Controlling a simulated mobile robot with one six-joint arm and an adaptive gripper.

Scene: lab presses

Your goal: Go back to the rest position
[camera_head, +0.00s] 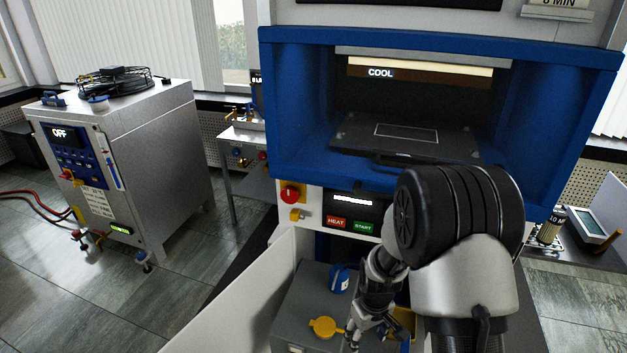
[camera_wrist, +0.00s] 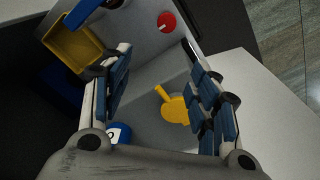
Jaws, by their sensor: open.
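My gripper (camera_head: 362,325) is low in front of the blue press, above a grey box (camera_head: 292,308) in the head view. In the wrist view my gripper (camera_wrist: 160,85) has its two blue-padded fingers spread wide apart, with nothing held between them. A yellow cap with a handle (camera_head: 325,327) lies on the grey box. It also shows in the wrist view (camera_wrist: 174,105), beyond the fingers and apart from them. A blue cap (camera_head: 339,279) is on the box behind the yellow one.
The blue press (camera_head: 285,110) shows a COOL label and a dark plate (camera_head: 405,138) inside. Below it are a red knob (camera_head: 289,194) and HEAT and START buttons. A white panel (camera_head: 240,300) stands left of the box. A grey cabinet (camera_head: 165,150) marked OFF stands far left.

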